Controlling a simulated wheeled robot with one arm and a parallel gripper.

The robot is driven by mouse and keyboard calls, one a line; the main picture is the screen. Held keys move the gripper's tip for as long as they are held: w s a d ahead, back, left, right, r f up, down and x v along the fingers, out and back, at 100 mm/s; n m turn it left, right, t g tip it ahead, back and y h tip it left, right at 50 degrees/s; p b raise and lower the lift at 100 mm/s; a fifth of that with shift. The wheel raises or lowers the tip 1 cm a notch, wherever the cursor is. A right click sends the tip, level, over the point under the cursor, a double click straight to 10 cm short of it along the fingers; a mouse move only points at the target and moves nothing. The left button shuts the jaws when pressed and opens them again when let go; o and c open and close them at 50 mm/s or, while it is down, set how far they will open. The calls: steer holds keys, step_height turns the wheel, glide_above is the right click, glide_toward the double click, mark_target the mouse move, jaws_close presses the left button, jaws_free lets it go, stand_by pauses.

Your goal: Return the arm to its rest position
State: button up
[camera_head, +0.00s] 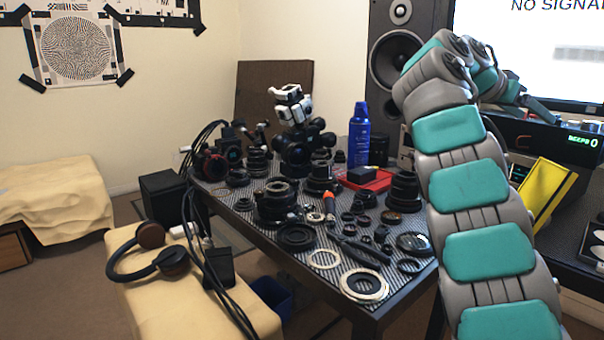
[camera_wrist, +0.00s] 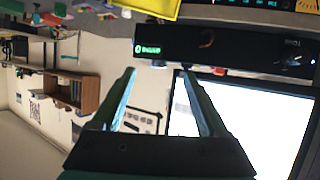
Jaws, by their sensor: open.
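My arm (camera_head: 475,190), with teal pads on grey links, rises along the right side of the head view and bends over at the top toward the monitor. My gripper (camera_wrist: 157,72) shows in the wrist view with its two teal fingers spread apart and nothing between them. In the head view the end of the arm lies in front of the monitor, and the fingers are hard to make out there.
A monitor (camera_head: 545,45), a speaker (camera_head: 398,55) and a black box with a green display (camera_head: 580,141) stand close to my arm. A table (camera_head: 375,312) carries lenses, rings and a blue spray can (camera_head: 359,135). Headphones (camera_head: 150,262) lie on a padded bench (camera_head: 160,305).

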steer(key=s+a+f+n+g+y, duration=0.1)
steer(key=s+a+f+n+y, duration=0.3)
steer(key=s+a+f, duration=0.6)
steer(key=s+a+f+n+g+y, duration=0.2)
steer(key=s+a+f+n+y, duration=0.2)
steer(key=s+a+f, duration=0.7)
steer(key=s+a+f+n+g+y, duration=0.1)
steer(key=s+a+f+n+y, duration=0.3)
steer(key=s+f, duration=1.6)
steer(key=s+a+n, duration=0.1)
steer(key=a+n, duration=0.2)
steer(key=a, duration=0.3)
steer(key=shift+a+f+g+y, duration=0.15)
steer(key=shift+a+g+y, duration=0.1)
steer(key=shift+g+y, duration=0.15)
